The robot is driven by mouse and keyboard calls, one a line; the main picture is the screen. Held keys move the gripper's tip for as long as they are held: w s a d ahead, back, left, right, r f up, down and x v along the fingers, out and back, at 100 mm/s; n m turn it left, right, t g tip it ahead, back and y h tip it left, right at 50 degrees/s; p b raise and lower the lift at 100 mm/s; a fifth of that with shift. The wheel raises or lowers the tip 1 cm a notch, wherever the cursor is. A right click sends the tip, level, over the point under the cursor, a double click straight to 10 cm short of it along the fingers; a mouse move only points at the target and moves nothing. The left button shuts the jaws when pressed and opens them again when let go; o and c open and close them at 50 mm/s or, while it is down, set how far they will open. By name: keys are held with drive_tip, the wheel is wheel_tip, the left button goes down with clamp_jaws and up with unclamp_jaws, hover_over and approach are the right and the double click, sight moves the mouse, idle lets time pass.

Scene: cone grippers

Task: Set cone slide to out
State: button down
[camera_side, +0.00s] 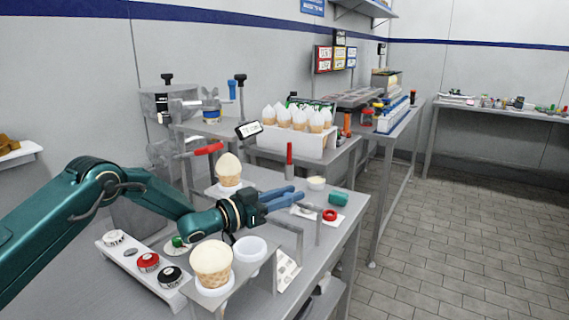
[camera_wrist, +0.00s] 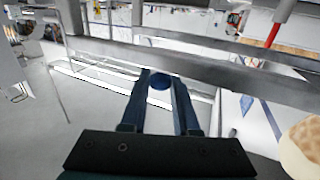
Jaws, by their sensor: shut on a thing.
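My gripper (camera_side: 297,196) reaches across the middle of the bench with its blue fingers level and pointing right, beside a grey metal post-and-bar frame (camera_side: 284,227). In the wrist view, the fingers of my gripper (camera_wrist: 160,76) are closed around a small round dark-blue knob (camera_wrist: 158,84). Grey metal rails (camera_wrist: 215,75) run just beyond the fingertips. The knob seems to belong to the cone slide, but its mounting is hidden. How far the slide stands in or out cannot be told.
A filled cone (camera_side: 229,168) stands behind my wrist. Another cone (camera_side: 212,262) sits in a front holder beside an empty white cup (camera_side: 249,248). A red upright handle (camera_side: 289,155) and a green cylinder (camera_side: 337,199) are nearby. A rack of cones (camera_side: 297,140) stands behind.

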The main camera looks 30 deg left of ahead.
drive_tip(key=c, duration=0.7)
unclamp_jaws()
drive_tip(key=shift+o, duration=0.2)
drive_tip(key=shift+s+a, duration=0.1)
drive_tip(key=shift+v, duration=2.5)
drive_tip(key=shift+r, duration=0.1)
